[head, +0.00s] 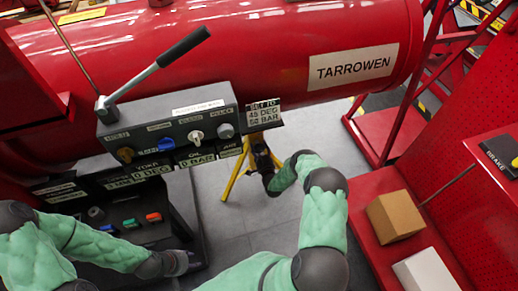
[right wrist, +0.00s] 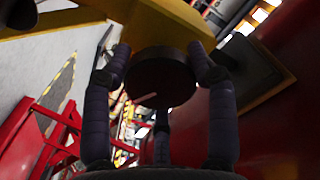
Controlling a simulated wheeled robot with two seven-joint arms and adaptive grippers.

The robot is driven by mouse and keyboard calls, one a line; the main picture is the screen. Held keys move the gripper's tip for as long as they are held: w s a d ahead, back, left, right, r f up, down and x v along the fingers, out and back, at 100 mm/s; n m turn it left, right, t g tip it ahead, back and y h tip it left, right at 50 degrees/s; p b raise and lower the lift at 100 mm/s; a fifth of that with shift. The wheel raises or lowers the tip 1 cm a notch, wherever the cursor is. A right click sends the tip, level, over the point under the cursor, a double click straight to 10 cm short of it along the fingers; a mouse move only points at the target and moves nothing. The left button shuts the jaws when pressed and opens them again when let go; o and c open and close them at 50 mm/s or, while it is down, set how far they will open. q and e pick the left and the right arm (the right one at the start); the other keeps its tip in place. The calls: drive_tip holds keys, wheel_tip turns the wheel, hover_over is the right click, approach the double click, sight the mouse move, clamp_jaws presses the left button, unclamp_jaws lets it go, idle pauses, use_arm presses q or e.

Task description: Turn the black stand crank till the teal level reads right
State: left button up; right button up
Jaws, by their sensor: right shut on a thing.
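A yellow-legged stand (head: 233,181) stands on the grey floor below the "SET TO 45 DEG 52 BAR" sign. My right gripper (head: 268,172) is at this stand, small and dark in the head view. In the right wrist view its fingers (right wrist: 163,95) are closed around a round black knob (right wrist: 160,78) under a yellow part, which looks like the stand's crank. A thin light mark shows on the knob's face. My left gripper (head: 182,262) is low beside the black console; its fingers are too dark to read. I cannot make out a teal level.
A grey valve box (head: 170,122) with a long lever (head: 160,70) and knobs reads 0 DEG and 0 BAR. A black console (head: 130,215) has coloured buttons. A red TARROWEN tank (head: 290,45) lies behind. Boxes (head: 395,214) sit on a red ledge at right.

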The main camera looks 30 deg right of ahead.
drive_tip(key=m, duration=0.6)
drive_tip(key=shift+s+a+f, duration=0.2)
drive_tip(key=shift+a+f, duration=0.1)
drive_tip(key=shift+f, duration=0.05)
drive_tip(key=m, duration=0.5)
drive_tip(key=shift+a+m, duration=0.1)
drive_tip(key=shift+m, duration=0.3)
drive_tip(key=shift+a, duration=0.1)
drive_tip(key=o, duration=1.1)
drive_tip(key=shift+w+r, duration=0.1)
drive_tip(key=shift+o, duration=0.2)
drive_tip(key=shift+r, duration=0.1)
drive_tip(key=shift+d, duration=0.2)
drive_tip(key=v, duration=1.2)
